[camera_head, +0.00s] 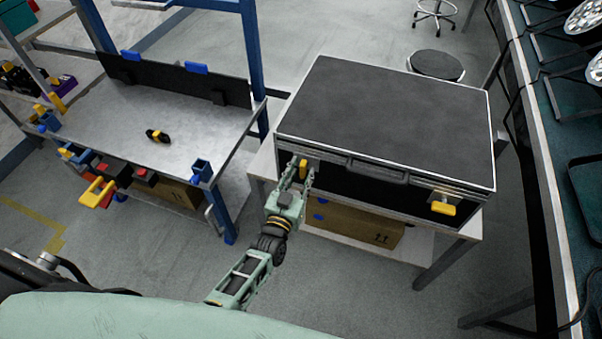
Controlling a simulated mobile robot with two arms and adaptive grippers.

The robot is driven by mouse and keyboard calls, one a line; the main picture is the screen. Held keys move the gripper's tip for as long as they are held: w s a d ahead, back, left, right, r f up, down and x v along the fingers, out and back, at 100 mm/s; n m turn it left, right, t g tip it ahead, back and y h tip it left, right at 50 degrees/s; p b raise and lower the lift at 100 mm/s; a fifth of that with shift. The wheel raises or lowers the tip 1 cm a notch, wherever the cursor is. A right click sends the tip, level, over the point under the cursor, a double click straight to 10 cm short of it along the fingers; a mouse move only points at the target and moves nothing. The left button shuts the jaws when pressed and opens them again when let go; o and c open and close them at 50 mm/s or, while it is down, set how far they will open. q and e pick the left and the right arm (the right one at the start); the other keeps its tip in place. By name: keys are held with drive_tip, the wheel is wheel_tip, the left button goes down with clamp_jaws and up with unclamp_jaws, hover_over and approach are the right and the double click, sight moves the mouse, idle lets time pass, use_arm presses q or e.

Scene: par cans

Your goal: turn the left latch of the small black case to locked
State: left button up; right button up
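The black case (390,118) lies closed on a light table, with metal edges and a handle (378,172) on its front. Its left latch has a yellow tab (303,169) that stands upright. Its right latch has a yellow tab (443,208) that lies level. My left gripper (300,174) is at the left latch, with a finger on each side of the yellow tab. Whether the fingers touch the tab is too small to tell. My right gripper is not in view.
A cardboard box (352,222) sits on the shelf under the case. A grey workbench (185,115) with blue posts and a yellow-black tool (157,136) stands at the left. A round stool (436,65) is behind the case. A dark rack with lamps (586,18) runs along the right.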

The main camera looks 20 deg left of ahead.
use_arm(q)
drive_tip(key=s, duration=1.2)
drive_tip(key=shift+a, duration=0.2)
drive_tip(key=shift+w, duration=0.1)
drive_tip(key=s+f+m+g+h, duration=0.1)
drive_tip(key=s+f+g, duration=0.3)
drive_tip(key=s+f, duration=0.55)
drive_tip(key=s+f+g, duration=0.4)
drive_tip(key=f, duration=1.1)
drive_tip(key=s+a+f+g, duration=0.2)
drive_tip(key=s+f+g, duration=0.1)
drive_tip(key=s, duration=0.5)
drive_tip(key=s+a+f+g+y, duration=0.1)
drive_tip(key=s+a+f+g, duration=0.1)
drive_tip(key=s+f, duration=0.4)
drive_tip(key=s+a+f+g, duration=0.2)
drive_tip(key=s+f+g, duration=0.2)
drive_tip(key=s, duration=0.7)
drive_tip(key=shift+s+f+m+y, duration=0.25)
drive_tip(key=shift+s+m+y, duration=0.05)
drive_tip(key=shift+s+m, duration=0.1)
drive_tip(key=shift+w, duration=0.1)
